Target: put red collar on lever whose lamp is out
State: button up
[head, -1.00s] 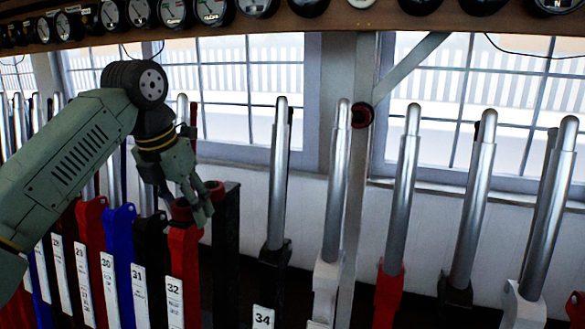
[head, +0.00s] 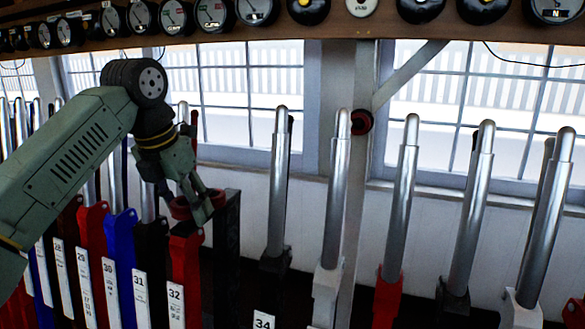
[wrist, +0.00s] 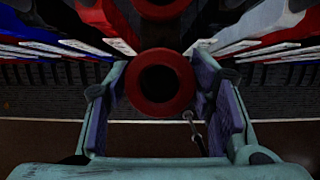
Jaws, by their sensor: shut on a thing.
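My gripper (head: 199,206) is at the left of the head view, above the red base of lever 32 (head: 185,262). It is shut on a red collar (head: 181,209), partly hidden behind the fingers. In the wrist view the collar (wrist: 160,112) is a thick red ring with a dark hole, between the two fingers. I see no lever shaft through the hole. Lever 34 (head: 278,185), with a bright metal handle and dark base, stands to the right. More levers (head: 336,190) follow. I cannot tell which lamp is out.
A shelf of round gauges and dark round fittings (head: 309,8) runs along the top. A dark red-rimmed round piece (head: 362,121) is on the post behind the levers. A dark upright (head: 228,235) stands just right of my gripper. Numbered levers crowd the left.

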jog(key=shift+r+p, duration=2.65)
jog(key=shift+r, duration=0.65)
jog(key=shift+f, duration=0.1)
